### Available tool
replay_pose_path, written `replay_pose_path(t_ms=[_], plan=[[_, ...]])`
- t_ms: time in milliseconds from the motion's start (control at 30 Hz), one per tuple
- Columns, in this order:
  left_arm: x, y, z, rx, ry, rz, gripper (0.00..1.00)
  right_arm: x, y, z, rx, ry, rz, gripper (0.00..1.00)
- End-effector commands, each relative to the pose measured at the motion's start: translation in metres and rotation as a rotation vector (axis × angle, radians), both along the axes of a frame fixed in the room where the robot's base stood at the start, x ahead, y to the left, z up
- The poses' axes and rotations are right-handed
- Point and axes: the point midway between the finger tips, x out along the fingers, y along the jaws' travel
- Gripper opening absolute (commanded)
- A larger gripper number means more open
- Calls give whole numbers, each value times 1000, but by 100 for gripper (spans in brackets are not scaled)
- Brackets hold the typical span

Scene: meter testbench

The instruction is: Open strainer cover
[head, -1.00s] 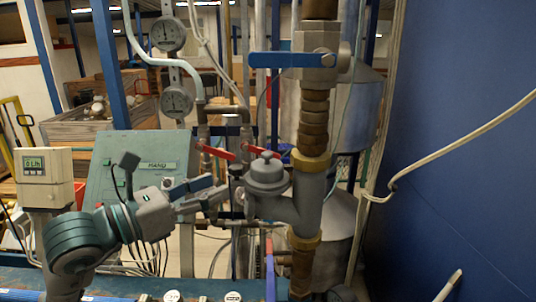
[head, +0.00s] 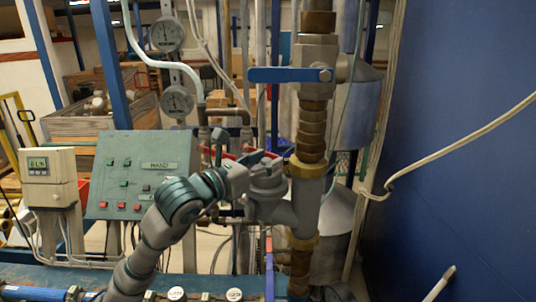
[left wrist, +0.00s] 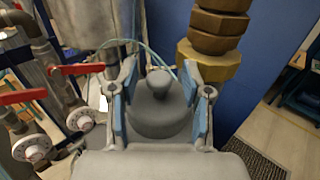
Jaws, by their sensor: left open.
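The strainer cover (head: 267,174) is a grey round cap with a small knob, on the side branch of the grey strainer body (head: 306,205). In the left wrist view the cover (left wrist: 160,110) and its knob lie between the two fingers. My left gripper (left wrist: 160,100) is open, with blue-padded fingers on either side of the cover; contact with it cannot be told. In the head view the left gripper (head: 258,160) is at the cover, partly hidden by my wrist. My right gripper is not in view.
A vertical pipe with brass nuts (head: 312,125) and a blue-handled valve (head: 290,74) rises above the strainer. Red valve handles (left wrist: 78,69) are left of the gripper. A control box (head: 140,174) stands left, a blue wall (head: 460,150) right.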

Motion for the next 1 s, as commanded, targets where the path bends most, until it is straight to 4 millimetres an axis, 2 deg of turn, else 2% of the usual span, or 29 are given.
replay_pose_path(t_ms=[400, 467, 600, 1000], plan=[[8, -8, 0, 0, -1, 0, 48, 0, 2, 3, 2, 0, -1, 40], [8, -8, -1, 0, -1, 0, 36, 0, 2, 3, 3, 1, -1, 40], [8, -8, 0, 0, -1, 0, 1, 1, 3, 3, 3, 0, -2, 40], [8, -8, 2, 0, 21, 0, 0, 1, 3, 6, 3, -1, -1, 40]])
